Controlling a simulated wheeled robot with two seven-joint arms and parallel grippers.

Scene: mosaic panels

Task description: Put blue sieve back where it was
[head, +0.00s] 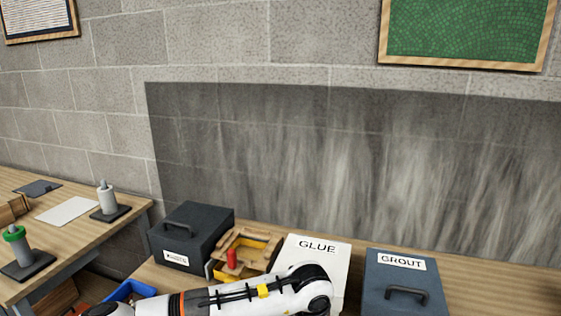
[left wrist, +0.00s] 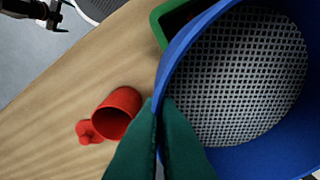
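The blue sieve (left wrist: 172,72), a round blue rim around a grey mesh, fills the right of the left wrist view. My left gripper (left wrist: 160,108), with green fingers, is shut on the near edge of its rim. The sieve is held over a wooden surface and partly covers a green container (left wrist: 158,22). In the head view neither gripper shows, and I cannot make out the sieve there. A black gripper, apparently my right one (left wrist: 48,14), is at the top left corner of the left wrist view; its fingers are too small to judge.
In the head view, a dark box (head: 197,228), wooden tray (head: 222,257), GLUE box (head: 318,256) and GROUT box (head: 398,275) line the wall. My white arm crosses in front.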

